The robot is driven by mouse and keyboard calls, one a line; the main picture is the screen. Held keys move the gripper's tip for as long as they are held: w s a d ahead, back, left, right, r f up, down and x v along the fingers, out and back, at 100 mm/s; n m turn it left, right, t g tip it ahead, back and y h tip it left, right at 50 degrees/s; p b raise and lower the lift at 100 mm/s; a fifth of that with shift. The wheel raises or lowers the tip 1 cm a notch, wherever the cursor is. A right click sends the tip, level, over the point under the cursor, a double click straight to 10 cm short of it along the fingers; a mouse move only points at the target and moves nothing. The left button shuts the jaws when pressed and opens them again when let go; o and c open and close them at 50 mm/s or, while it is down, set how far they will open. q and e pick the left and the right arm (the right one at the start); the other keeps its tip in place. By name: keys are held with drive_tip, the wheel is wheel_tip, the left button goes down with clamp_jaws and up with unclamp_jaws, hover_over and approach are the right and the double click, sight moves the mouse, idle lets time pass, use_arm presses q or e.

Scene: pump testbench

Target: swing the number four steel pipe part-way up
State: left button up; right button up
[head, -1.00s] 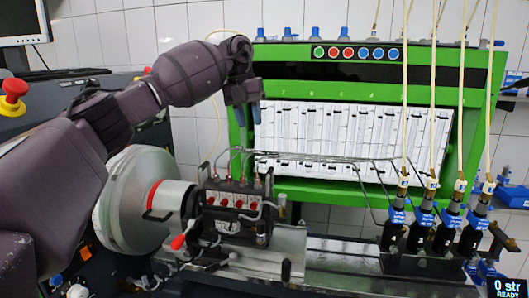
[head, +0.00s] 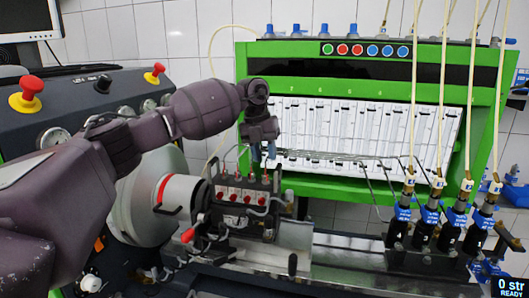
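Several thin steel pipes (head: 335,156) run from above the pump (head: 243,196) across the bench front, then bend down toward the injectors (head: 430,222) at the right. They overlap, and I cannot tell for certain which is number four. My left gripper (head: 264,154) points down with its two blue fingertips apart, just above the right end of the pump and at the pipes' left ends. I cannot tell whether a pipe lies between the fingers. My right gripper is not in view.
The green test bench (head: 245,95) with its white tube panel stands behind. A large flywheel (head: 140,195) is left of the pump, under my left arm. A console (head: 75,110) with red knobs is at the far left. Pale hoses rise from the injectors.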

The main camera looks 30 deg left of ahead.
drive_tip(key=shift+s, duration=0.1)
use_arm(q)
clamp_jaws()
